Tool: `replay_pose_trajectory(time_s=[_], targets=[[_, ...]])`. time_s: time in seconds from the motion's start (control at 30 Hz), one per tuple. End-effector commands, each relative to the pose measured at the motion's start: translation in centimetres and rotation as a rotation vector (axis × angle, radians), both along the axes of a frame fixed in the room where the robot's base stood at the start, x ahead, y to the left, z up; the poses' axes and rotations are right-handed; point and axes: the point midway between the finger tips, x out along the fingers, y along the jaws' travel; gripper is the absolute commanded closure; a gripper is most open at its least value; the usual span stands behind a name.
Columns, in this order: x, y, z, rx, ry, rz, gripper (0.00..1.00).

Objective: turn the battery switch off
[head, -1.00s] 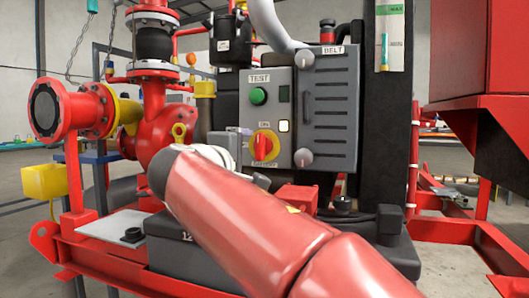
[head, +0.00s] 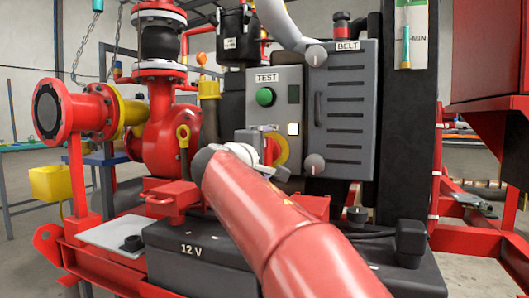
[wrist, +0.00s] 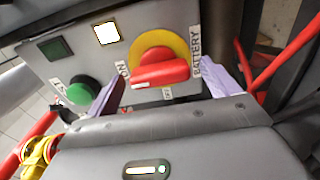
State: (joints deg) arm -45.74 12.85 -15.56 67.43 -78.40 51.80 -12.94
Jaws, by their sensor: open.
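The battery switch is a red handle (wrist: 162,74) on a yellow disc (wrist: 150,47) on the grey panel. In the wrist view the handle lies along the line between the ON label (wrist: 122,70) and the BATTERY label (wrist: 195,52). In the head view the yellow disc (head: 283,151) is partly hidden by my gripper (head: 262,135). My gripper, also in the wrist view (wrist: 160,75), is open, with one pale finger on either side of the handle's ends. I cannot tell whether the fingers touch it.
A green TEST button (head: 265,97) and a lit white indicator (head: 293,129) share the panel. The grey BELT cover (head: 340,112) stands to the right. The 12 V battery (head: 190,248) with a red terminal cover (head: 172,198) sits below.

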Motion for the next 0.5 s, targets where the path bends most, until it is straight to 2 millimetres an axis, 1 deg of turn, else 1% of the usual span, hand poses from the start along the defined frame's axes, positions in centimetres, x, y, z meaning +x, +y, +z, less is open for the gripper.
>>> replay_pose_trajectory(time_s=[0.2,0.23,0.5], targets=[[0.06,-0.06,0.02,0.001,0.000,0.000,0.13],[0.06,-0.06,0.01,0.001,0.000,0.000,0.14],[0.05,-0.05,0.00,0.001,0.000,0.000,0.49]])
